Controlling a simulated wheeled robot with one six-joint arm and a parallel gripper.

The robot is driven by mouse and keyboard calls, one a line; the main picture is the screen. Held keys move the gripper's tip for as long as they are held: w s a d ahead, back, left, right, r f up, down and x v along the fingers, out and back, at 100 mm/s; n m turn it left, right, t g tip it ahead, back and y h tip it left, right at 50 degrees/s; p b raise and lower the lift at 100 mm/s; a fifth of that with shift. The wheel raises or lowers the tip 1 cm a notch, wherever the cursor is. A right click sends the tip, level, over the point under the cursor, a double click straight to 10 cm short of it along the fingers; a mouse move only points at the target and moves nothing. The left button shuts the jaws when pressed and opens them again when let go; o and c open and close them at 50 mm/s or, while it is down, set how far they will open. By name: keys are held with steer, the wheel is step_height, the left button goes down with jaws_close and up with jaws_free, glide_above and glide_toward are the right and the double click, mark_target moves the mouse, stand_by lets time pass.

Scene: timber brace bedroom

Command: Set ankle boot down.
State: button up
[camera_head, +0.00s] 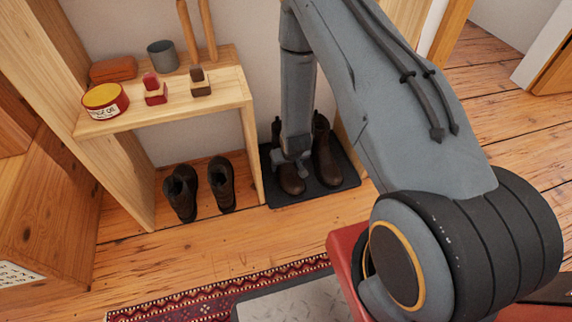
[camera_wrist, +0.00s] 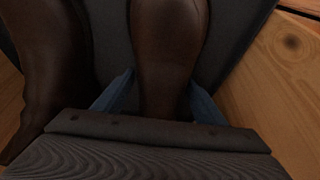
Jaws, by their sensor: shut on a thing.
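A pair of brown ankle boots is at the dark tray (camera_head: 348,179) on the floor, right of the bench. My gripper (camera_head: 291,161) points down and is shut on the left boot (camera_head: 291,184). In the wrist view the held boot (camera_wrist: 168,50) stands between the two blue-grey fingers (camera_wrist: 158,98). The other boot (camera_head: 325,160) stands upright on the tray just to its right; it shows at the left of the wrist view (camera_wrist: 45,65). The held boot looks upright over the tray; I cannot tell whether its sole touches. My arm hides its upper part.
A wooden bench (camera_head: 215,92) holds a yellow-red tin (camera_head: 105,101), a grey cup (camera_head: 162,55) and brushes. Its leg (camera_head: 250,150) is close left of the tray. Black boots (camera_head: 181,190) stand under it. A patterned rug (camera_head: 215,296) lies in front; bare floor separates them.

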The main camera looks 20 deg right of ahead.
steer(key=shift+f, duration=0.2)
steer(key=o, duration=1.7)
steer(key=shift+o, duration=0.2)
steer(key=shift+p+v, duration=2)
steer(key=shift+v, duration=1.95)
